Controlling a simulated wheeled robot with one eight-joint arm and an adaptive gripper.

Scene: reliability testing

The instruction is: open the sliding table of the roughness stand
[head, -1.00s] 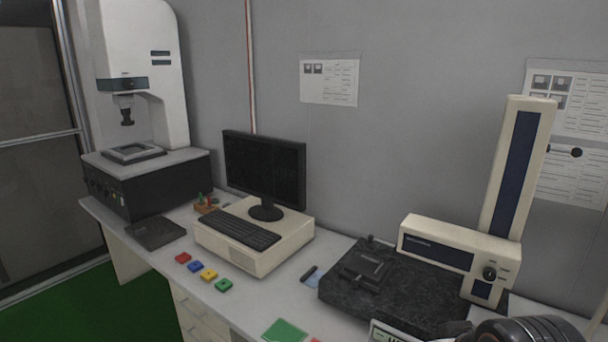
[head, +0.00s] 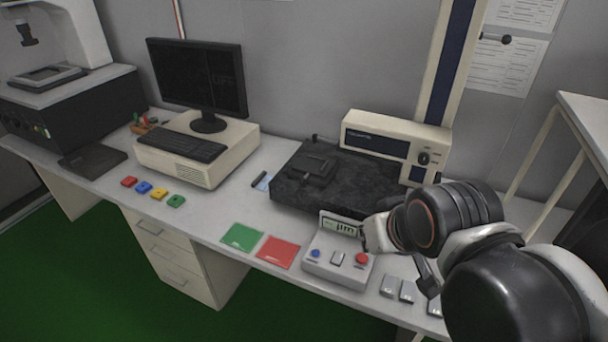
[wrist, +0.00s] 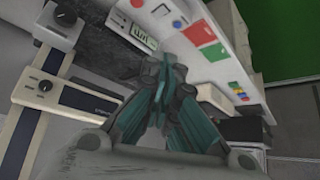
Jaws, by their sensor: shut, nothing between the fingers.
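The roughness stand has a dark granite base (head: 345,190), a cream drive unit (head: 375,134) and a tall column (head: 447,60) at the right of the head view. A small dark sliding table (head: 311,169) sits on the left part of the base. In the wrist view the granite (wrist: 90,45) and drive unit (wrist: 75,97) show at the left; I cannot make out the sliding table there. My gripper (wrist: 165,70) is shut and empty, its teal fingers together in the middle of the wrist view. In the head view my arm is at the right front of the stand.
A control box (head: 338,262) with a display stands in front of the base, near my arm. Green (head: 241,237) and red (head: 278,252) mats lie left of it. A monitor (head: 200,80) and keyboard (head: 182,146) are further left. Small grey blocks (head: 406,291) lie at the front edge.

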